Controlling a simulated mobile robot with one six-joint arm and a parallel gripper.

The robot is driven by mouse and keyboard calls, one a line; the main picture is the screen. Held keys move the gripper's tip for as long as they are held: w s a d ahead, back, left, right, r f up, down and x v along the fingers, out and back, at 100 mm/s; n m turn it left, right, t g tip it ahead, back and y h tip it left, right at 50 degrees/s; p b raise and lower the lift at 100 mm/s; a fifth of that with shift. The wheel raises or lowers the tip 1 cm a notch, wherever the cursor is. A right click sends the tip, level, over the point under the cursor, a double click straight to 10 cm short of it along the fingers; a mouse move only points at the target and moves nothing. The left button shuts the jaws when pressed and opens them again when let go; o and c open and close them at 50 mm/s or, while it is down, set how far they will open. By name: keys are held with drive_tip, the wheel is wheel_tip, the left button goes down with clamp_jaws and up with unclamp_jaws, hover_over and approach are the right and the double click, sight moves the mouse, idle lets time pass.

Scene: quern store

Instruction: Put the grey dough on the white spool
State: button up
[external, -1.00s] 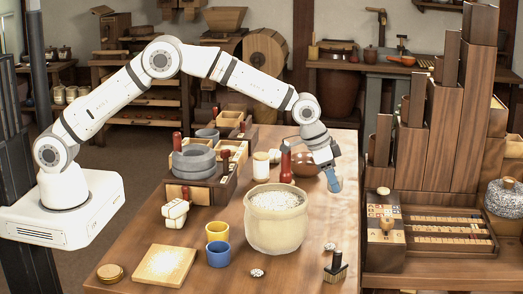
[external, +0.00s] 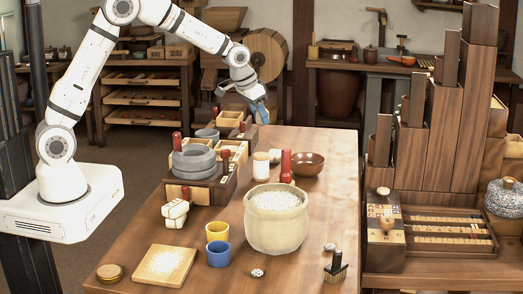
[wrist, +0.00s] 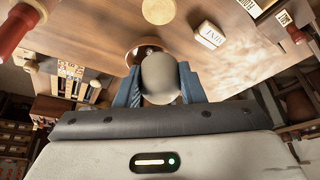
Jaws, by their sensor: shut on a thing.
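My gripper (external: 262,112) is raised at the table's back left edge in the external view. In the wrist view, its blue fingers (wrist: 155,88) are shut on a rounded grey lump, the grey dough (wrist: 160,76). I cannot make out the dough in the external view. The white spool (external: 261,166), a pale cylinder with a light wooden top, stands upright on the table, nearer the camera than the gripper. A round pale top at the wrist view's upper edge looks like the spool (wrist: 158,10). The spool's top looks bare, and the dough is apart from it.
A red post (external: 286,166) and a brown bowl (external: 308,164) stand right of the spool. A small white labelled block (wrist: 209,35) lies nearby. Wooden boxes with red-handled pieces (external: 197,192) stand left. A big cream pot (external: 276,225) stands in front. The table's back right is clear.

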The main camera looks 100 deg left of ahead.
sight(263, 154)
wheel_tip(263, 154, down, 10)
drive_tip(key=shift+s+r+p, duration=0.1)
drive_tip(key=shift+s+p, duration=0.05)
drive_tip(key=shift+p, duration=0.15)
drive_tip(key=shift+f, duration=0.2)
drive_tip(key=o, duration=1)
drive_tip(key=shift+a+r, duration=0.1)
